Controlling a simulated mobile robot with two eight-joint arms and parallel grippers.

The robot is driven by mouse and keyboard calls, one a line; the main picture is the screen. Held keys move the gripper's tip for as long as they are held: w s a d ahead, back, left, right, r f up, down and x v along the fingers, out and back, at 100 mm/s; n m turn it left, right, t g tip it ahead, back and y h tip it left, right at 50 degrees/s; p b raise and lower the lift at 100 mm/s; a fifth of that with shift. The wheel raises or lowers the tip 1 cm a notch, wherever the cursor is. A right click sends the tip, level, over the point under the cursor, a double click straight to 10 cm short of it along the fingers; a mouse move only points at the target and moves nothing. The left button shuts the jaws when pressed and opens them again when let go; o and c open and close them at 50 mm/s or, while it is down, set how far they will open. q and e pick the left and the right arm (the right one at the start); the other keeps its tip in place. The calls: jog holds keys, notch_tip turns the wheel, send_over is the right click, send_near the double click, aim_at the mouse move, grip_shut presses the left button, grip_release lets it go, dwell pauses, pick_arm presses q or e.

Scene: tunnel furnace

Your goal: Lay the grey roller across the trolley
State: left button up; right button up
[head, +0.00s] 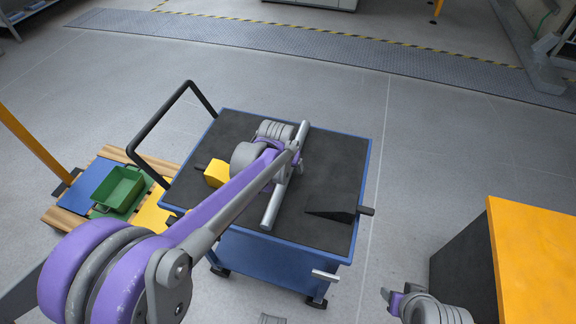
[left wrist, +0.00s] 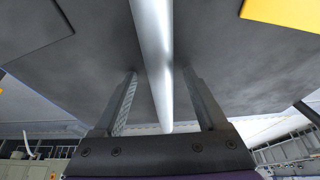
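The grey roller (head: 275,203) is a long, smooth bar on the dark top of the blue trolley (head: 336,160). It lies lengthwise from near the far edge towards the near edge and appears to rest on the top. My left gripper (left wrist: 160,75) is over the roller. In the left wrist view the roller (left wrist: 152,40) runs between its two fingers, with a gap on each side. In the head view my arm hides those fingertips and the roller's middle. My right gripper (head: 397,291) is low at the right, away from the trolley, with its fingers apart and empty.
A yellow block (head: 216,174) and a black wedge (head: 332,205) sit on the trolley top, either side of the roller. A black handle (head: 160,118) rises at its left. A pallet with a green crate (head: 120,187) stands left. An orange-topped bench (head: 535,255) stands right.

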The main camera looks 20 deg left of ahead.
pick_arm(q)
jog(key=p+v, duration=0.2)
jog(key=v, duration=0.9)
jog(key=s+a+r+p, duration=0.1)
jog(key=s+p, duration=0.3)
jog(key=s, duration=0.7)
jog(key=s+a+r+p, duration=0.1)
jog(key=s+p, duration=0.4)
jog(key=s, duration=0.6)
jog(key=shift+a+r+t, duration=0.35)
jog(key=shift+r+t, duration=0.05)
jog(key=shift+r, duration=0.1)
